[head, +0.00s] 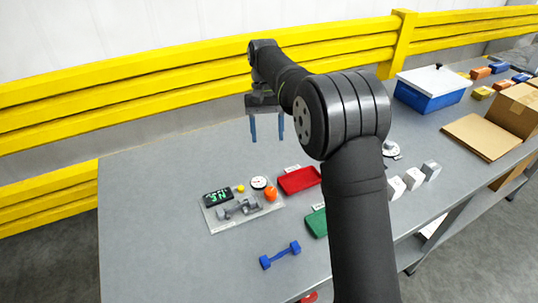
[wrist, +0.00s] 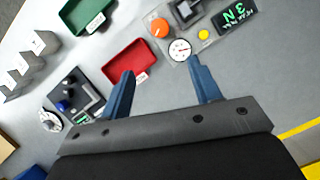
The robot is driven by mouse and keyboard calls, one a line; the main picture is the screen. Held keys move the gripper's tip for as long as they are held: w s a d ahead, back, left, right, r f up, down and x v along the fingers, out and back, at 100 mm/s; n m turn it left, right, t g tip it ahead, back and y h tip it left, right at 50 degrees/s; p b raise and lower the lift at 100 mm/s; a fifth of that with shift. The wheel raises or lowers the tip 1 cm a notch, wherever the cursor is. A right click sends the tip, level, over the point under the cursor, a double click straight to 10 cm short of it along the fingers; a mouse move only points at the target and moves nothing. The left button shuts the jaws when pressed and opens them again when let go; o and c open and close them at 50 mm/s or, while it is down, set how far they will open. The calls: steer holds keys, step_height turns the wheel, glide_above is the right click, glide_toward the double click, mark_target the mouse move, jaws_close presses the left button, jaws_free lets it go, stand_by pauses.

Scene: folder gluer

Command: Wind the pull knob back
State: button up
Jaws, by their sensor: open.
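A small grey panel (head: 212,222) lies on the table. On it are an orange knob (head: 270,194), a white dial gauge (head: 259,183), a yellow button (head: 240,188), a grey clamp-like mechanism (head: 238,208) and a black display (head: 217,197) with green characters. The orange knob looks like the pull knob, but no label is readable. In the wrist view the orange knob (wrist: 160,27) and gauge (wrist: 179,50) show beyond my fingertips. My gripper (head: 267,138) is open and empty, pointing down above the table behind the panel. It also shows in the wrist view (wrist: 162,68).
A red tray (head: 299,179) lies right of the panel and a green tray (head: 317,222) nearer the front. A blue dumbbell-shaped part (head: 280,255) lies in front. Grey-white blocks (head: 413,178), a blue box (head: 430,98) and cardboard (head: 482,139) are right. Yellow rails (head: 150,75) run behind; the table's left is clear.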

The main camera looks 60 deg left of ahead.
mark_target(271, 190)
steer(key=s+d+r+m+t+y, duration=0.1)
steer(key=s+d+m+y, duration=0.1)
steer(key=d+m+y, duration=0.35)
steer(key=shift+m+h, duration=0.55)
steer(key=shift+h, duration=0.2)
steer(key=f, duration=1.1)
steer(key=d+f, duration=0.1)
steer(key=f, duration=0.5)
steer(key=shift+f, duration=0.1)
steer(key=c, duration=1)
